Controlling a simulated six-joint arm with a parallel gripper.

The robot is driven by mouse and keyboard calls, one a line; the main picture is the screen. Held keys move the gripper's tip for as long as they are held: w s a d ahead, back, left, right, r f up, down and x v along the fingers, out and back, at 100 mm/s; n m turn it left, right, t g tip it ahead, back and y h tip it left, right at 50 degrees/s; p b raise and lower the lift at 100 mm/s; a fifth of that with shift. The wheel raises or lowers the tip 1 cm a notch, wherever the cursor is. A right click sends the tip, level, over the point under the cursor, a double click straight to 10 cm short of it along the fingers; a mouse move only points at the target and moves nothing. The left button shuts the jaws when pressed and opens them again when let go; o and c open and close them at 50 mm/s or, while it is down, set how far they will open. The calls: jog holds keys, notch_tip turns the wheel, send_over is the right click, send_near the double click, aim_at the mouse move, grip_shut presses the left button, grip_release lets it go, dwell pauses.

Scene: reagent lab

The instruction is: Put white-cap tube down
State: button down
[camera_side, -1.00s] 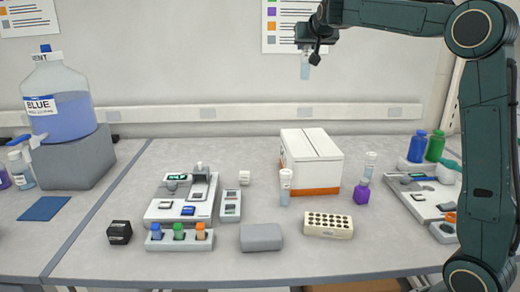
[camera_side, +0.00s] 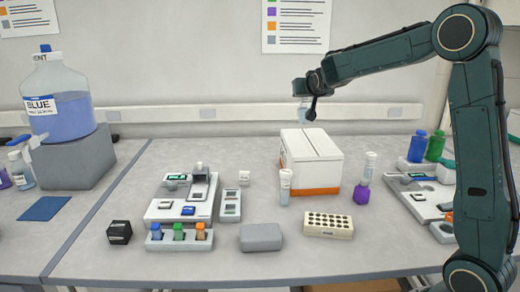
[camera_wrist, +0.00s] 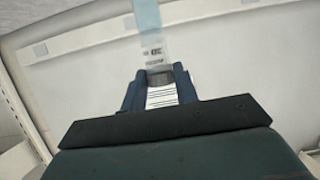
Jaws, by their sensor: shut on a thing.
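My gripper (camera_side: 304,96) is raised in the air, above and behind the white box in the side view. In the wrist view the fingers (camera_wrist: 160,76) close around the tube (camera_wrist: 149,28) near a grey band. A white part with fine lines shows between the fingers; I cannot tell if it is the cap. Another pale tube with a white cap (camera_side: 285,188) stands upright on the bench.
A white box with orange trim (camera_side: 315,165) stands below my gripper. A beige rack with holes (camera_side: 344,229) and a grey block (camera_side: 261,238) are at the front. A rack with blue, green and orange caps (camera_side: 178,244) is at left. The front bench edge is clear.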

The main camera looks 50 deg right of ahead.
jog(key=shift+f, duration=2.75)
jog(key=shift+f, duration=0.15)
jog(key=c, duration=1.1)
grip_release()
jog(key=shift+r, duration=0.25)
send_near(304, 109)
jog(key=shift+v, duration=1.35)
jog(key=shift+s+a+f, duration=0.1)
jog(key=shift+s+f, duration=0.05)
jog(key=shift+s, duration=0.05)
